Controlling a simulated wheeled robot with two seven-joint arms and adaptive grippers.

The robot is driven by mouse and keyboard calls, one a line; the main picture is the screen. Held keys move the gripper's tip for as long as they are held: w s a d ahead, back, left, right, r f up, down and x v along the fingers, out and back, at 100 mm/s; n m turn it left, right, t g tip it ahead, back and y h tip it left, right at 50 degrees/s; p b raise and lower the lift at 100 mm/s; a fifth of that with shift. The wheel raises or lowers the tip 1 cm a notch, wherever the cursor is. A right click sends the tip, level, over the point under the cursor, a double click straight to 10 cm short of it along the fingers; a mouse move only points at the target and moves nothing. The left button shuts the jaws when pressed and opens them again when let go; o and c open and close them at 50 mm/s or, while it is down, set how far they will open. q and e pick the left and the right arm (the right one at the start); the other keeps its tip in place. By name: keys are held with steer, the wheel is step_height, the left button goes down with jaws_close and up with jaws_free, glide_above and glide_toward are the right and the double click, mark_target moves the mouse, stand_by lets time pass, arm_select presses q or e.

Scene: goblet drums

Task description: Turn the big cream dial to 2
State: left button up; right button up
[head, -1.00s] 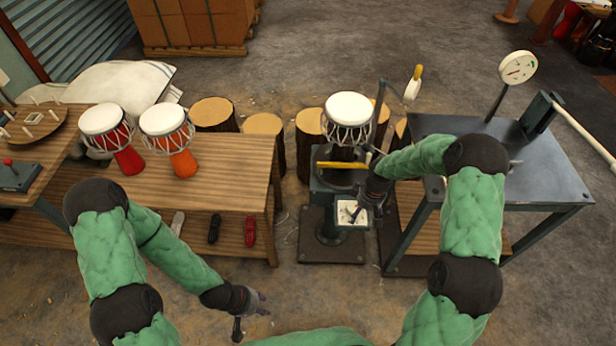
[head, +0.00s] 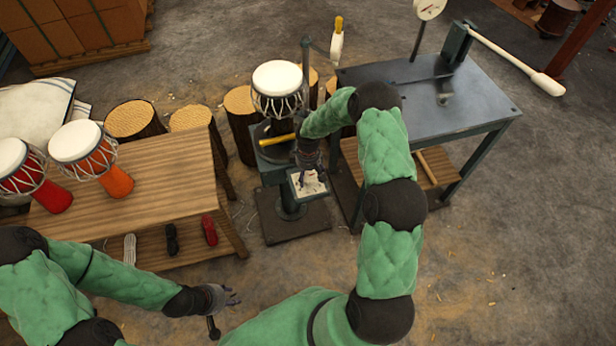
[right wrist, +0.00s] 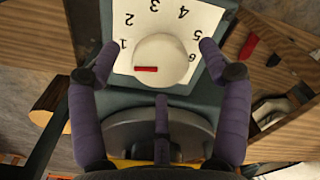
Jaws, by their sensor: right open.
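The big cream dial (right wrist: 172,55) is a round knob with a red mark on a white plate (right wrist: 215,20) numbered 1 to 6. In the right wrist view its red mark points left, just below the 1. My right gripper (right wrist: 158,48) is open, with one finger on each side of the dial and a third below it; I cannot tell if they touch it. In the head view my right gripper (head: 310,176) is at the white plate (head: 298,190) and hides most of the dial. My left gripper (head: 226,308) is open and empty, low over the floor.
A white-topped drum (head: 278,78) sits on the dial's stand. A yellow bar (head: 276,140) is beside my right wrist. A wooden bench (head: 150,190) with drums is on the left, a metal table (head: 450,100) on the right. The floor in front is clear.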

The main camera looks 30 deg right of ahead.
steer(key=shift+f, duration=0.45)
steer(key=c, duration=1.2)
steer(key=shift+m, duration=0.3)
steer(key=m+b, duration=0.2)
steer(key=m, duration=0.1)
steer(key=shift+f, duration=0.1)
steer(key=shift+m+b, duration=0.65)
steer(key=shift+m, duration=1.45)
